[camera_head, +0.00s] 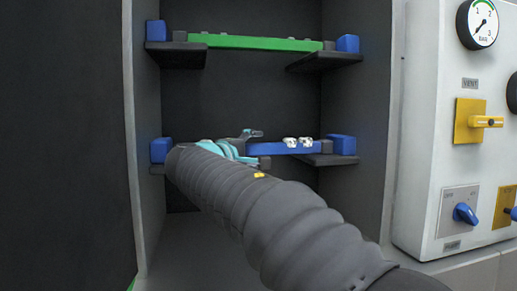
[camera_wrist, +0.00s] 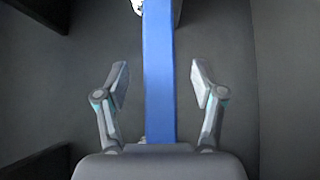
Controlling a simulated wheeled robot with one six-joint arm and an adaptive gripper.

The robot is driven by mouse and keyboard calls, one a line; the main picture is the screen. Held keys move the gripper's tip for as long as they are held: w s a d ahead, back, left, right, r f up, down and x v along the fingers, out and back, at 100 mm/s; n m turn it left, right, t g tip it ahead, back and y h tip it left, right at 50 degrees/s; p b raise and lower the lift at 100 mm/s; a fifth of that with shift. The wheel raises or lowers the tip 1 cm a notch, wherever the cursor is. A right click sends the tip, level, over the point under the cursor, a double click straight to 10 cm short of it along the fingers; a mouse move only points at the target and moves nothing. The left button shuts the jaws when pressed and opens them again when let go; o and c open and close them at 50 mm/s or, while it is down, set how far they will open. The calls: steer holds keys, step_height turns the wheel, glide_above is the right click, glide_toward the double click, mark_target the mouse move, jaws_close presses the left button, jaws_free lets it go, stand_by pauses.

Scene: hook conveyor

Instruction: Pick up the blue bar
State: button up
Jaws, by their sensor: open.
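The blue bar (camera_head: 272,148) lies level on the lower pair of dark brackets in the cabinet, partly hidden behind my arm and gripper in the head view. In the wrist view the blue bar (camera_wrist: 159,70) runs upright through the middle of the picture, between my two fingers. My gripper (camera_wrist: 160,85) is open, with one finger on each side of the bar and a gap on both sides. In the head view my gripper (camera_head: 254,142) is at the bar's left-hand part. Small white pieces (camera_head: 297,142) sit on the bar's right part.
A green bar (camera_head: 255,43) rests on the upper brackets (camera_head: 325,62) above. Blue blocks (camera_head: 342,145) stand at the bracket ends. Dark cabinet walls (camera_head: 360,100) close in at both sides. A white control panel (camera_head: 440,130) with a gauge and knobs is at the right.

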steer(key=shift+x, duration=0.8)
jaws_close()
